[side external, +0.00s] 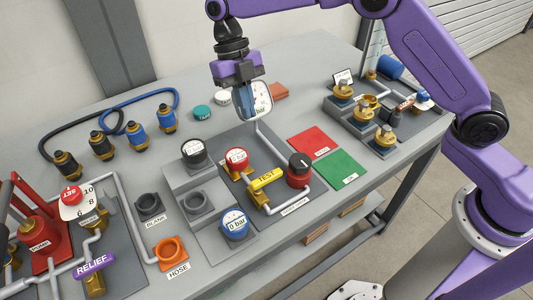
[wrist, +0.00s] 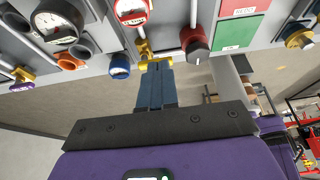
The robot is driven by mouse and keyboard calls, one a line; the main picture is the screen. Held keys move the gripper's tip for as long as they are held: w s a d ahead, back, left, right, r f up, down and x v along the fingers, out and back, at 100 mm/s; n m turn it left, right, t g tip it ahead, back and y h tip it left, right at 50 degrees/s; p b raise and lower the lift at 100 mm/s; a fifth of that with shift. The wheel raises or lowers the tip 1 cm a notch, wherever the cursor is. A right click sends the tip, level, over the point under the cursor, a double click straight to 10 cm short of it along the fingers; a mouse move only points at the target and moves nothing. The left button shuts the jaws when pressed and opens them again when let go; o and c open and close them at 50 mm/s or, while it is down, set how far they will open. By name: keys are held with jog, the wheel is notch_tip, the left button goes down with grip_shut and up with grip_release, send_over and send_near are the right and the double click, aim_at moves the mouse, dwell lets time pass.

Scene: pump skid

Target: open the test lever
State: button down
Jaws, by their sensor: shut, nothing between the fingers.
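The yellow test lever (side external: 266,180) carries the word TEST and sits on a brass valve on the grey skid plate, between a red-ringed gauge (side external: 237,158) and a red knob with a black top (side external: 299,170). My gripper (side external: 246,116) points down, blue fingers shut and empty, apart from the lever and up behind it in the side view. A large white gauge (side external: 262,99) shows partly hidden behind the fingers. In the wrist view the fingertips (wrist: 155,66) overlap the yellow lever (wrist: 144,50) in the picture and cover part of it.
A blue gauge (side external: 235,223) stands on a grey stepped block in front of the lever. Red (side external: 312,142) and green (side external: 342,167) mats lie to the right. A purple RELIEF lever (side external: 94,265) is at front left. Brass valves (side external: 364,110) stand at right.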

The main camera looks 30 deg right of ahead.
aim_at(267, 181)
jog(key=s+f, duration=0.7)
jog(key=f, duration=0.1)
jog(key=shift+s+f, duration=0.3)
jog(key=shift+f, duration=0.1)
